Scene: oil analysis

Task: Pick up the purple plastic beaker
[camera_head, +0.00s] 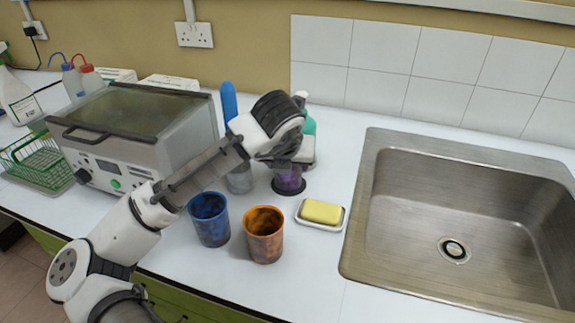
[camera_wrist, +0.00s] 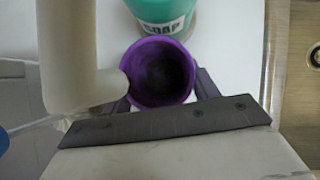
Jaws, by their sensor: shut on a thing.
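The purple plastic beaker (camera_head: 289,181) stands on the white counter behind the orange beaker, and its upper part is hidden by my gripper (camera_head: 288,166) in the head view. In the wrist view I look down into the open top of the purple beaker (camera_wrist: 159,73). My gripper (camera_wrist: 160,90) has a finger on each side of it and is shut on it. The beaker looks upright. I cannot tell whether its base touches the counter.
A blue beaker (camera_head: 209,220) and an orange beaker (camera_head: 264,235) stand in front. A yellow sponge (camera_head: 322,211) lies on a white dish to the right, beside the steel sink (camera_head: 460,220). A green soap bottle (camera_wrist: 163,12) stands close behind. A grey machine (camera_head: 135,135) is left.

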